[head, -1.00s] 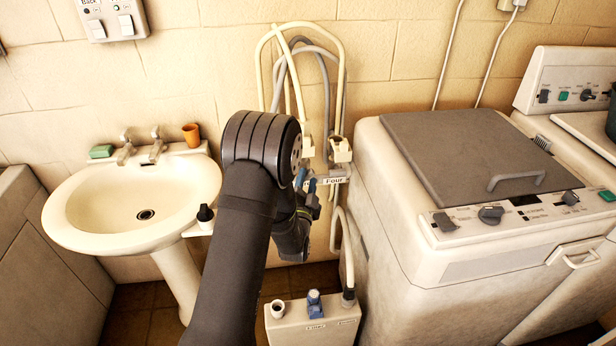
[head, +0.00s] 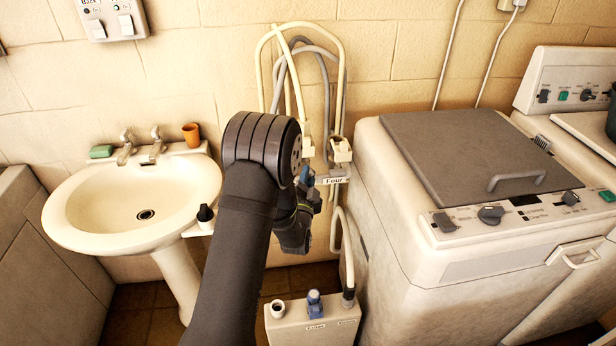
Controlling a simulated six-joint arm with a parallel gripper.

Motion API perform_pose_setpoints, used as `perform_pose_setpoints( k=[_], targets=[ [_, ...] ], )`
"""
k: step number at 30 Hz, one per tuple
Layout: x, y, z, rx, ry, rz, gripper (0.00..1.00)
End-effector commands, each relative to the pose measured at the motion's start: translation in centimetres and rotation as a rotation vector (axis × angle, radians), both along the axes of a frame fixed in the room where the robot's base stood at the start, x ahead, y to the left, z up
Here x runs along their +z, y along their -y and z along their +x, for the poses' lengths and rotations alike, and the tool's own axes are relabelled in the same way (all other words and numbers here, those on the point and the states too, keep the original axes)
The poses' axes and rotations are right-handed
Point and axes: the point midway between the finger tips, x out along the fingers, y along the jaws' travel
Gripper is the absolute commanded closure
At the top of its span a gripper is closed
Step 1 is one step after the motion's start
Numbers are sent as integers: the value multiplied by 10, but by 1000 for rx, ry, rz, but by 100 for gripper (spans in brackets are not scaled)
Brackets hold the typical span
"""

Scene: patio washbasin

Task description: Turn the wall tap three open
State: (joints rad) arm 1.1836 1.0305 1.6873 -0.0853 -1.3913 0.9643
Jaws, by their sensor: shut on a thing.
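The wall taps are mounted low on the wall behind my arm. A plate reading "Four" (head: 334,181) shows just right of my arm, and a blue tap handle (head: 307,175) shows at its left. The label for tap three is hidden behind my arm, so I cannot read which handle is tap three's. My gripper (head: 307,199) is partly hidden by my arm, right at the taps. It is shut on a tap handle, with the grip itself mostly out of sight.
A white washbasin (head: 92,230) stands at left. A top-loading washing machine (head: 380,215) stands close at right. Looped hoses (head: 341,80) hang above the taps. A pale box (head: 288,329) with a blue knob (head: 314,297) sits below.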

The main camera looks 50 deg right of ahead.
Motion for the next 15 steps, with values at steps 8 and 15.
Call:
perform_pose_setpoints(
  k=[8, 15],
  targets=[
    [0, 0, 0, 1, -92, -90, 100],
    [0, 0, 0, 0, -237, -237, 100]
  ],
)
